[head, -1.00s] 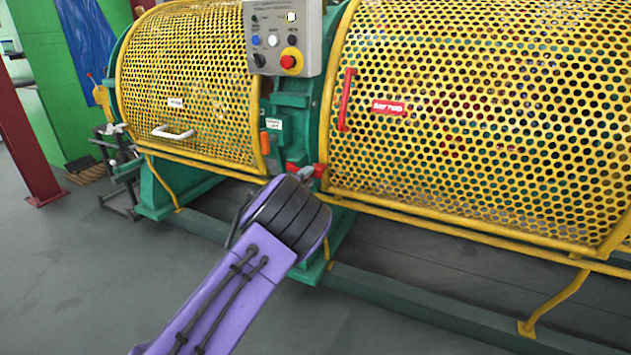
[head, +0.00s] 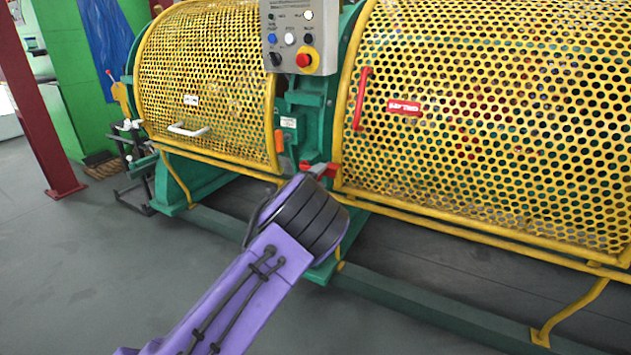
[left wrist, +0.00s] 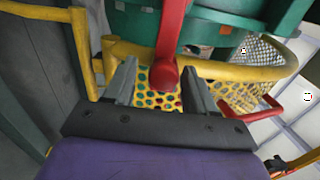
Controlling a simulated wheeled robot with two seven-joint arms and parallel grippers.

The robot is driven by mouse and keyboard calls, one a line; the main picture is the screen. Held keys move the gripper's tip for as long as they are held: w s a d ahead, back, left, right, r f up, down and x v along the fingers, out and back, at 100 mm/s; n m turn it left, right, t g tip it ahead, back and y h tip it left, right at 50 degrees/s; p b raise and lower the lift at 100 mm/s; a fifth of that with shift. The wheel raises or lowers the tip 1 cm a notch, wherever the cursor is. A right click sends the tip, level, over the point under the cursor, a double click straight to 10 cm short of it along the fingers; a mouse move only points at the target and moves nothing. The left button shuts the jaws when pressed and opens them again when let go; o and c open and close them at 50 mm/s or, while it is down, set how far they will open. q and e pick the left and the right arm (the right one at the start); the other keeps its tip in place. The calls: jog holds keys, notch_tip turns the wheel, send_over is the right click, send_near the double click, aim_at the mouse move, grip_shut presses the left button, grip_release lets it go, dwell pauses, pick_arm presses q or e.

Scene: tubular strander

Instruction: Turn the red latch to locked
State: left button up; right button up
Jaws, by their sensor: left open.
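The red latch (head: 333,170) sits low on the green frame between the two yellow mesh guards. In the left wrist view the red latch (left wrist: 173,45) reaches down from the top, and its rounded end lies between my two fingers as seen from the camera. My left gripper (head: 318,168) is at the latch in the head view, mostly hidden behind my own wrist. In the left wrist view my left gripper (left wrist: 162,88) is open, with a finger on each side of the latch end. I cannot tell whether either finger touches it. My right gripper is not in view.
A control box (head: 296,38) with a red button hangs above the latch. The right guard (head: 480,120) has a red handle (head: 361,98); the left guard (head: 205,75) has a white one (head: 188,130). A yellow rail (head: 450,228) runs below the right guard. Grey floor (head: 90,270) is clear in front.

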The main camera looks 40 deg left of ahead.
pick_arm(q)
jog(key=s+d+p, duration=0.1)
jog(key=s, duration=0.9)
jog(key=shift+s, duration=0.2)
jog(key=shift+d, duration=0.1)
